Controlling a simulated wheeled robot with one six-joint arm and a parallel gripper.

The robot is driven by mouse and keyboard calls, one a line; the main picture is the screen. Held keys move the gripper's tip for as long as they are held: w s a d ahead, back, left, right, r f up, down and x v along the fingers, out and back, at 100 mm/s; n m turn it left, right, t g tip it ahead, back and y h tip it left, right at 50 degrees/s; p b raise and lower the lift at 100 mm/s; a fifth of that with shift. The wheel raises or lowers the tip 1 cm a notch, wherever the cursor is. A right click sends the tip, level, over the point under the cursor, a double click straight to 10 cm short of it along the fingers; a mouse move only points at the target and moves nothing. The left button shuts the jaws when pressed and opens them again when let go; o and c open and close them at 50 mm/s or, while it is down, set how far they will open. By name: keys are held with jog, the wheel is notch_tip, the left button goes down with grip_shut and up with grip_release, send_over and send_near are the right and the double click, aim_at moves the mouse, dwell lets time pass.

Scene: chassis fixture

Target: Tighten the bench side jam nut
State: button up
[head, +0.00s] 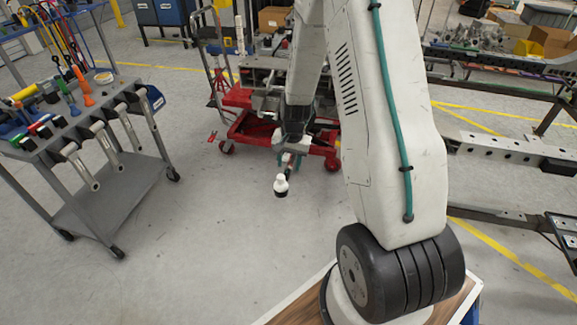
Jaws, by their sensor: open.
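My arm reaches away from the wooden-topped base, and its far end, my gripper (284,176), hangs over open floor in front of the red wheeled lift. It is small in this view and its fingers are hard to make out, but it is open. A small white piece with a dark lower end shows at the arm's tip; I cannot tell whether it is part of the gripper. The chassis frame (517,150) is at the right, a grey metal rail with holes, well apart from my gripper. I cannot make out the jam nut in this view.
A grey tool cart (62,137) with screwdrivers and hanging tools stands at the left. The red lift (240,122) stands behind my arm's end. A bench with parts and cardboard boxes (548,42) is at the back right. The floor between cart and arm is clear.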

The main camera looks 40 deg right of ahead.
jog(key=shift+w+f, duration=0.1)
jog(key=shift+f, duration=0.85)
grip_shut()
